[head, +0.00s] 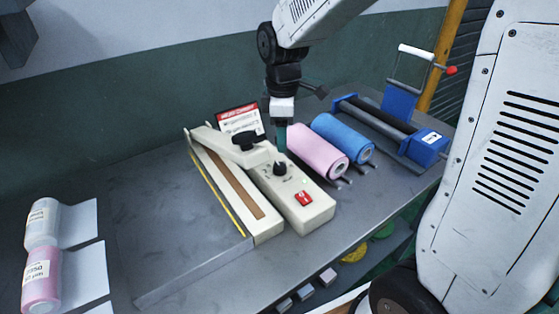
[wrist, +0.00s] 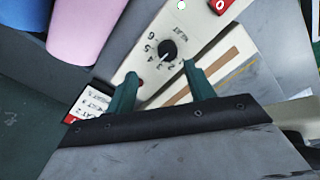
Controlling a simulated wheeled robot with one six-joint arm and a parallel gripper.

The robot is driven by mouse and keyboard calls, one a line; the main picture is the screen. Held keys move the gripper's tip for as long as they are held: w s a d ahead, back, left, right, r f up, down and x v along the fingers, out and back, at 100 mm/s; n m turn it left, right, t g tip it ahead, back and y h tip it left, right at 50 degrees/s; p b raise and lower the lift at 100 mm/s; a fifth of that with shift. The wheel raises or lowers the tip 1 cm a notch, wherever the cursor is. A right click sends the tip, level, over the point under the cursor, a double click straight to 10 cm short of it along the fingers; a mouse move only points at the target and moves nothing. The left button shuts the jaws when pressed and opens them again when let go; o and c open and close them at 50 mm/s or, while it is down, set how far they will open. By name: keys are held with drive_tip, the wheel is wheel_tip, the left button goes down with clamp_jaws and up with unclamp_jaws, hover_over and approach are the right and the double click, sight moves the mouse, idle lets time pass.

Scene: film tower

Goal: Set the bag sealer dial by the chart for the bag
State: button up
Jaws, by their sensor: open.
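The cream bag sealer (head: 291,207) lies on the grey bench, with a black knob on its upper arm. Its small black dial (head: 280,169) stands above a red switch (head: 303,198). In the wrist view the dial (wrist: 168,51) has printed numbers around it, 2 to 6 readable; its exact setting is unclear.
A pink roll (head: 317,151) and a blue roll (head: 343,138) lie right of the sealer, before a blue roller device (head: 425,147). At far left, white (head: 42,222) and pink (head: 41,280) labelled cylinders lie by white sheets. The bench's left middle is clear.

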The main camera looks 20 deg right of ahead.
sight(280, 166)
drive_tip(key=shift+s+a+n, duration=0.3)
drive_tip(key=shift+a+n, duration=0.15)
drive_tip(key=shift+n, duration=0.05)
drive_tip(key=shift+s+a+f+n, duration=0.1)
drive_tip(key=shift+s+f+n, duration=0.1)
drive_tip(key=shift+n, duration=0.1)
wheel_tip(280, 166, down, 8)
drive_tip(key=shift+r, duration=0.25)
drive_tip(key=c, duration=1)
